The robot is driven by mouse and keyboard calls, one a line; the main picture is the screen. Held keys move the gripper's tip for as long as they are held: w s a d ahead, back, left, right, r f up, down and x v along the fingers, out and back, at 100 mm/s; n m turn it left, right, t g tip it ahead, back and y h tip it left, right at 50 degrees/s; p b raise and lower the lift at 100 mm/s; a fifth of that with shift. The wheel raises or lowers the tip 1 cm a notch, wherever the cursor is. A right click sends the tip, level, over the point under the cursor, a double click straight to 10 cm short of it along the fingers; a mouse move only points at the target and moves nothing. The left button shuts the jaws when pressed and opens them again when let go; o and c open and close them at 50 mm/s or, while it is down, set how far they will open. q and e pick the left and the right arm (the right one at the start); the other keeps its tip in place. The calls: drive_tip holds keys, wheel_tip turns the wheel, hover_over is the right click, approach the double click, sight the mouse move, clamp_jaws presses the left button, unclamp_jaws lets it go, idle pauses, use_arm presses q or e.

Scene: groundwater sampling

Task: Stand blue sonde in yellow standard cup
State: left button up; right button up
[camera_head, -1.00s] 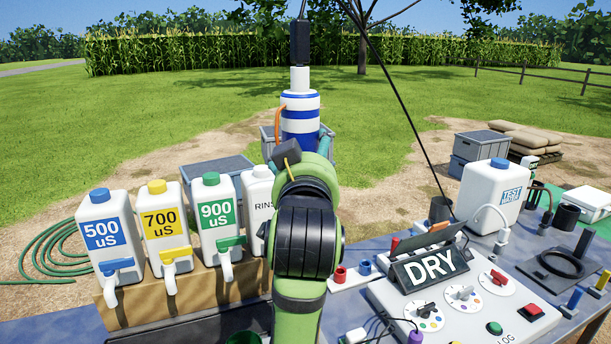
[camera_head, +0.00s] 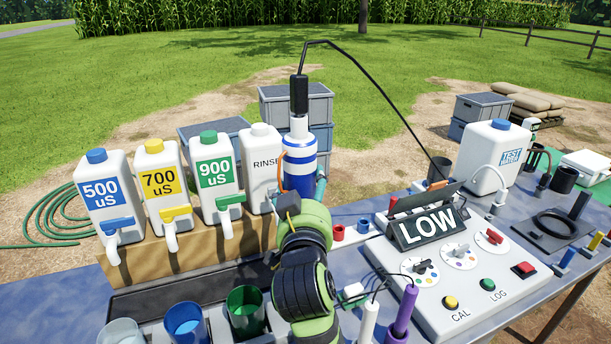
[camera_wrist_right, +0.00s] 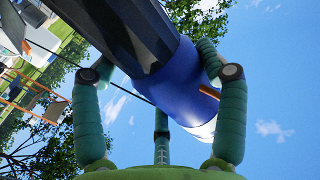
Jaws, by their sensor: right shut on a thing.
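The blue sonde (camera_head: 299,165), a cylinder with blue and white bands and a black cable plug on top, stands roughly upright in my right gripper (camera_head: 302,190). In the right wrist view, the gripper's green fingers (camera_wrist_right: 165,75) close around the sonde's dark and blue body (camera_wrist_right: 180,78). My arm hides the sonde's lower end in the head view. A clear cup (camera_head: 122,332), a blue cup (camera_head: 187,322) and a green cup (camera_head: 245,308) stand at the front left. I see no yellow cup; my arm covers part of that area. My left gripper is not in view.
Jugs marked 500 (camera_head: 103,195), 700 (camera_head: 160,185) and 900 (camera_head: 214,175) and a rinse jug (camera_head: 260,165) stand behind the cups. A meter panel (camera_head: 445,275) reads LOW. Purple (camera_head: 402,312) and white (camera_head: 369,320) probes stand right of my arm. The sonde's cable arcs rightward.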

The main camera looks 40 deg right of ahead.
drive_tip(key=shift+f, duration=0.7)
drive_tip(key=shift+f, duration=0.2)
drive_tip(key=o, duration=1.7)
drive_tip(key=shift+s+f, duration=0.1)
drive_tip(key=shift+s, duration=0.05)
